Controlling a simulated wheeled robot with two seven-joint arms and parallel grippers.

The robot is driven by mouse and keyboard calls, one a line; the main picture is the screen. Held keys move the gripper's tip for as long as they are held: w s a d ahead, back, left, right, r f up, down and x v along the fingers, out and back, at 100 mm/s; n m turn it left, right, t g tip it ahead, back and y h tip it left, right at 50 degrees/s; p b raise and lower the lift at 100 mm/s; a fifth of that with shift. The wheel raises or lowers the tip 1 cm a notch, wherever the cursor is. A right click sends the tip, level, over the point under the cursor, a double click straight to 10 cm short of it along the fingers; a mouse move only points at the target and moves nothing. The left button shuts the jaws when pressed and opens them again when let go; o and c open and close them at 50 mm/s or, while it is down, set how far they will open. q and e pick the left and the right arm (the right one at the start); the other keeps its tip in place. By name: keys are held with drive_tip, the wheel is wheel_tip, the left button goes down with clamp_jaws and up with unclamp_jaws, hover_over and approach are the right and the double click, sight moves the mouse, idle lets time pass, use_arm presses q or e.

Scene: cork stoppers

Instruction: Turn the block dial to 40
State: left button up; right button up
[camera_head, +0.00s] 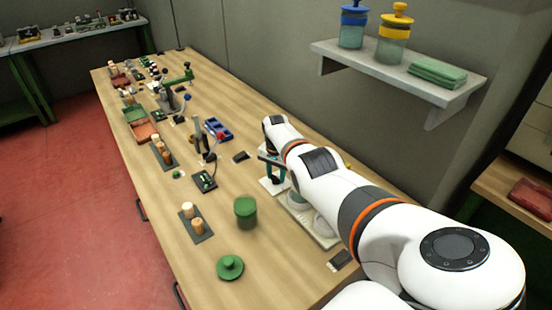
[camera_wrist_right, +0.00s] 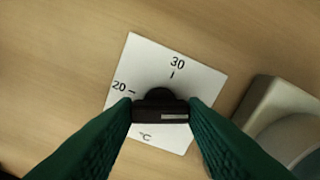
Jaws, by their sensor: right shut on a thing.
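The block dial has a white square plate (camera_wrist_right: 200,82) with printed marks 20, 30 and °C, and a black knob (camera_wrist_right: 150,107) at its middle. In the right wrist view the plate lies tilted on the wooden table. My right gripper (camera_wrist_right: 162,110) is shut on the knob, with one green finger at each end of its bar. A pale line on the bar points to the right of that view, toward the right finger. That finger covers the plate's right edge, so any mark there is hidden. In the head view the plate (camera_head: 273,187) shows under my right gripper (camera_head: 272,163). My left gripper is out of view.
A pale block with round recesses (camera_head: 299,216) stands close beside the dial. A green canister (camera_head: 246,211) and green lid (camera_head: 230,267) are nearer the table's front. A wall shelf (camera_head: 402,72) holds jars above. Tools and trays crowd the table's far end.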

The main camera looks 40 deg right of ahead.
sight(276, 177)
drive_tip(key=shift+m, duration=2.3)
drive_tip(key=o, duration=1)
drive_tip(key=shift+r, duration=0.15)
wheel_tip(276, 177, up, 5)
drive_tip(key=p, duration=0.3)
drive_tip(key=shift+r+p, duration=0.2)
drive_tip(key=shift+p, duration=0.2)
wheel_tip(276, 177, up, 6)
drive_tip(key=shift+r, duration=0.2)
